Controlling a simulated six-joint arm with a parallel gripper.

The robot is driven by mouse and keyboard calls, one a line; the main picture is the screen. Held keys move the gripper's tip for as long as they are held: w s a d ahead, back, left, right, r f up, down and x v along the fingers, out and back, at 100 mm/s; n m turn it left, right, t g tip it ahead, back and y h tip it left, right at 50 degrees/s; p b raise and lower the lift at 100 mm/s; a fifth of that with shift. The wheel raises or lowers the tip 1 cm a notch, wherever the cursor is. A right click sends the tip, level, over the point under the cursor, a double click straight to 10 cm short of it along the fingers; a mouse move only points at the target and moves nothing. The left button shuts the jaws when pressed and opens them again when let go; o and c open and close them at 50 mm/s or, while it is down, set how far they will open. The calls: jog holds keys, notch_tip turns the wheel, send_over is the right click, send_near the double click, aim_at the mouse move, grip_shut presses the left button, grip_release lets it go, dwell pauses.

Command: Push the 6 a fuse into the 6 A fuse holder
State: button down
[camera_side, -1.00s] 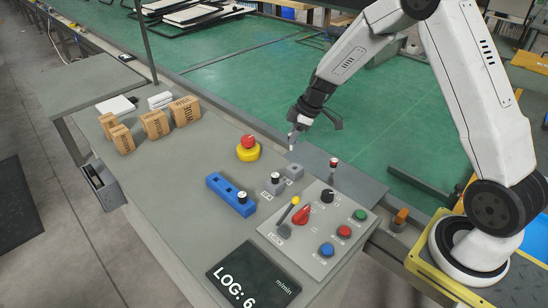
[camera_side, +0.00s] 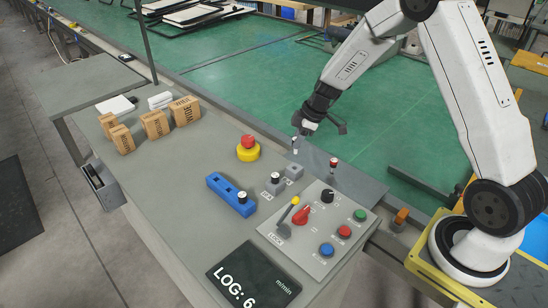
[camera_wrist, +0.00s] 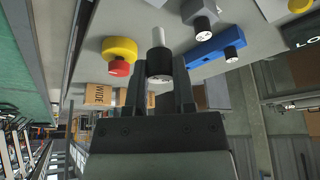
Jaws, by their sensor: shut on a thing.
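My gripper (camera_side: 298,138) is shut on a fuse, with one finger on each side of its black cap in the wrist view (camera_wrist: 159,85). The held fuse (camera_wrist: 158,40) has a pale body pointing away from the gripper. In the side view its pale end (camera_side: 295,151) hangs above the console, apart from it. A small grey holder (camera_side: 293,171) with no fuse visible in it stands just below the held fuse. Beside it another grey holder (camera_side: 271,188) carries a black-capped fuse (camera_side: 275,177). Labels by the holders are too small to read.
A blue block (camera_side: 225,190) with a black-capped fuse (camera_side: 242,197) in its right end lies left of the holders. A red-and-yellow stop button (camera_side: 248,152) stands behind. A control panel (camera_side: 315,245) with a lever and knobs lies in front; cardboard boxes (camera_side: 155,124) are at left.

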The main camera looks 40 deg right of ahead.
send_over(291, 169)
jog(key=d, duration=0.2)
jog(key=shift+s+a+f, duration=0.15)
jog(key=shift+s+f, duration=0.05)
jog(key=shift+f, duration=0.85)
jog(key=shift+s+a+f, duration=0.1)
jog(key=shift+s+f, duration=0.05)
jog(key=shift+f, duration=0.85)
jog(key=shift+f, duration=2.05)
dwell(2.0)
dwell(0.3)
jog(key=shift+c, duration=1.8)
grip_release()
jog(key=shift+r, duration=0.2)
jog(key=v, duration=0.7)
jog(key=shift+r, duration=0.25)
